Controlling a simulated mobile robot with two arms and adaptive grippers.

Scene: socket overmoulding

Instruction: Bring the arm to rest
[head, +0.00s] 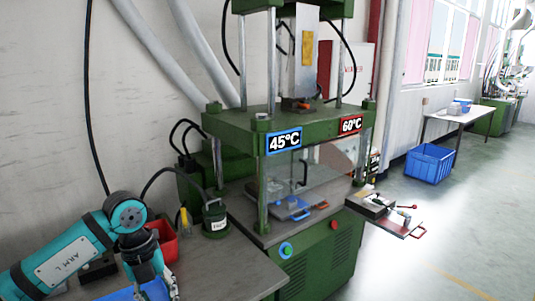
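My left arm (75,257), teal with a dark grey joint, reaches in from the lower left over the near worktable. It bends down at the wrist. My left gripper (172,284) is only partly in view at the bottom edge, beside a blue surface (125,294). Its fingers are too small and cut off to show whether they are open or shut. My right arm and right gripper do not show.
A green press (240,126) with 45°C and 60°C signs stands in the middle. A red bin (166,246) and a green bottle-like device (215,217) stand on the worktable (240,268). A tray (400,225) juts out right of the press. A blue crate (429,163) sits on the open floor.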

